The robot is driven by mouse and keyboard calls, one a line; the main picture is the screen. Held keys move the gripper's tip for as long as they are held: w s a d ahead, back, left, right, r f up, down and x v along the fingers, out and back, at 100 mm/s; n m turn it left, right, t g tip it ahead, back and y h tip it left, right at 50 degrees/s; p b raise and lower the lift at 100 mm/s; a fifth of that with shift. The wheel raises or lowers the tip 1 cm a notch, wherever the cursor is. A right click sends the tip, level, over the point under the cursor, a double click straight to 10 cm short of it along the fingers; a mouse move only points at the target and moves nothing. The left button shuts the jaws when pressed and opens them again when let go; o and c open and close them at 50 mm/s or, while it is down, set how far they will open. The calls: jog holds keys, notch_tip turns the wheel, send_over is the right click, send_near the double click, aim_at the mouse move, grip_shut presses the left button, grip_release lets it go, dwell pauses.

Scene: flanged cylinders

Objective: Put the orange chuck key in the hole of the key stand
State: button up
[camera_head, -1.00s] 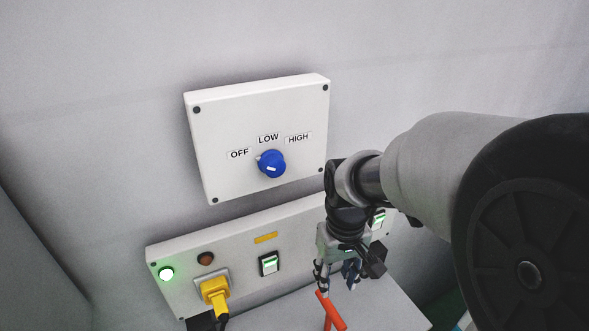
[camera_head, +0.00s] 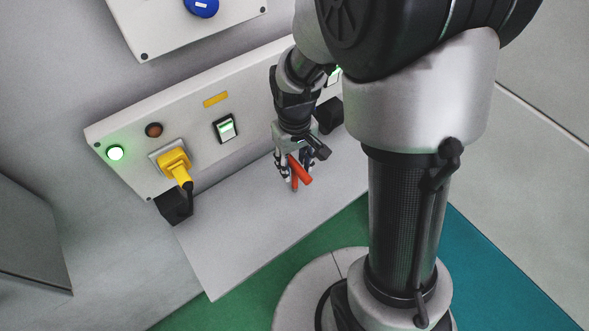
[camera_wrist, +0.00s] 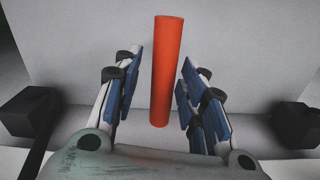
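The orange chuck key (camera_head: 301,170) is T-shaped, with a thick bar on a short shaft. In the head view it is at my fingertips, above the light grey shelf; I cannot tell whether its lower end touches the shelf. My gripper (camera_head: 295,170) points down around it. In the wrist view one orange bar of the key (camera_wrist: 166,70) runs between the fingers of my gripper (camera_wrist: 158,90). A clear gap shows on its left and a small one on its right, so the fingers look open. I cannot make out the key stand in any view.
A white panel with a lit green lamp (camera_head: 115,153), a dark brown lamp (camera_head: 153,130), a yellow plug (camera_head: 174,162) and a green-lit switch (camera_head: 225,128) runs behind the grey shelf (camera_head: 230,240). A panel with a blue knob (camera_head: 201,6) is above. The shelf's left half is bare.

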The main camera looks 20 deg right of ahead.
aim_at(295, 176)
jog(key=f+b, duration=0.2)
jog(key=f, duration=0.3)
jog(key=shift+s, duration=0.2)
jog(key=shift+c, duration=0.5)
grip_shut()
